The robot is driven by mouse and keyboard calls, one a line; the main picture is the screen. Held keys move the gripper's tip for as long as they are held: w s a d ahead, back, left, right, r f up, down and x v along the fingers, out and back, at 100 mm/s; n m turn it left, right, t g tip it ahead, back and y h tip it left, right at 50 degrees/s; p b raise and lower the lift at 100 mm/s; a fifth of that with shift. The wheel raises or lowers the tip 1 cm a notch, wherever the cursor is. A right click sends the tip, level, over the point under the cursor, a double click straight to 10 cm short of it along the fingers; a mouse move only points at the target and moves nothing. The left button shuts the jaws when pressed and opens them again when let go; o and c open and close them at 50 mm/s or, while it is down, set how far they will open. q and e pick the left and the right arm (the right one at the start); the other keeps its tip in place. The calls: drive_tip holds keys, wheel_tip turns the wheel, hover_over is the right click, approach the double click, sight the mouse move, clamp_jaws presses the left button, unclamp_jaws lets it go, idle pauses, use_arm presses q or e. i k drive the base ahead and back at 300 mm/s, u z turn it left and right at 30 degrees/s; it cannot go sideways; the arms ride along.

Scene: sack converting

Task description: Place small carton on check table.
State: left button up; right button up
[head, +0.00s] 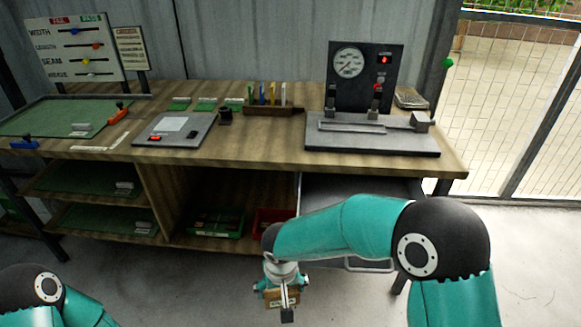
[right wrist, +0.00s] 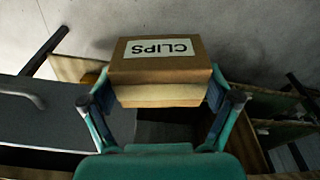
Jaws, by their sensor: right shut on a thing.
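The small carton (right wrist: 160,92) is a brown box with a white label reading CLIPS, upside down in the right wrist view. My right gripper (right wrist: 165,103) is shut on it, with a finger on each side. In the head view the carton (head: 290,298) is partly hidden by my right gripper (head: 281,289), which is low in front of the table, below the top's height. The check table (head: 260,140) is a long wooden bench with shelves below. Of my left arm only a link shows at the bottom left; its gripper is out of view.
On the table stand a gauge press (head: 372,130) at right, a rack of coloured cards (head: 270,109), a grey scale (head: 175,130) and a green mat (head: 55,118) at left. Bare wood lies between scale and press. Green (head: 215,222) and red bins (head: 270,218) sit underneath.

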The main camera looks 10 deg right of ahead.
sight(260, 143)
drive_tip(key=z, duration=1.6)
drive_tip(key=k, duration=1)
drive_tip(key=u, duration=0.1)
drive_tip(key=i, duration=0.15)
drive_tip(key=u, duration=1.6)
drive_tip(key=i, duration=1.55)
drive_tip(key=z, duration=0.1)
